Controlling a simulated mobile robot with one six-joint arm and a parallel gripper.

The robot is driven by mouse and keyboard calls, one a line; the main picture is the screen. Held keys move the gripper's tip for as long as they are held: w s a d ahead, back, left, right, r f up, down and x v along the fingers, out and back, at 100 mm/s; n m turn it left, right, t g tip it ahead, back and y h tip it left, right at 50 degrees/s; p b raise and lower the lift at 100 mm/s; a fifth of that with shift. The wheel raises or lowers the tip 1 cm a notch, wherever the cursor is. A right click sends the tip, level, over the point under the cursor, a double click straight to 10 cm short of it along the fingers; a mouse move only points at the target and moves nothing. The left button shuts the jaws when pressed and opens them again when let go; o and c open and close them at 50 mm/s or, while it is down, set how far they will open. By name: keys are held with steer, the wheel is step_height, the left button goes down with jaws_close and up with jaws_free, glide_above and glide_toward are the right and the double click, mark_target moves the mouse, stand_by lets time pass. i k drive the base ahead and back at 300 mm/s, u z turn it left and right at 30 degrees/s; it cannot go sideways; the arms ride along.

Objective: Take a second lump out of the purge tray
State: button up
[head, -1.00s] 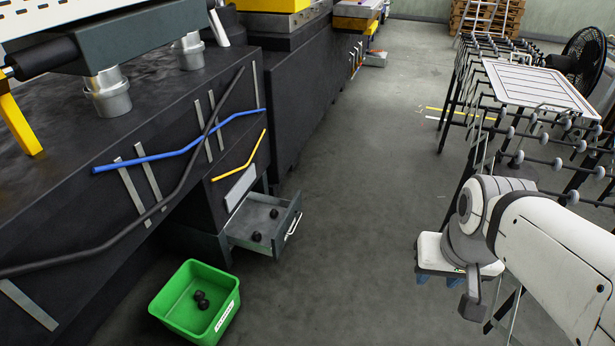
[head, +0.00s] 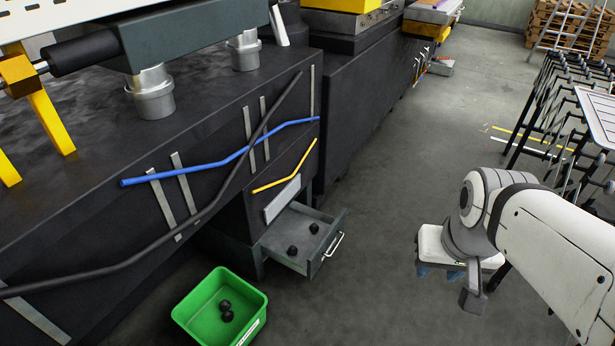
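The purge tray (head: 275,240) is a grey metal drawer pulled out from the dark machine base, with a pale handle on its front. Two black lumps lie apart in it, one farther back (head: 314,228) and one nearer (head: 292,250). Two more black lumps (head: 226,310) lie together in a green bin (head: 190,319) on the floor, in front of the tray. My gripper (head: 438,273) hangs to the right of the tray, well clear of it. Its blue fingertips point down and stand apart, with nothing seen between them.
The black machine side (head: 90,225) with a blue pipe (head: 220,160) and dark hose stands left and above the tray. A wire rack (head: 560,110) stands on the right. The grey floor between tray and gripper is clear.

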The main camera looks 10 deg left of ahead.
mark_target(292, 250)
steer(key=u, duration=0.35)
steer(key=i, duration=1.6)
steer(key=u, duration=0.25)
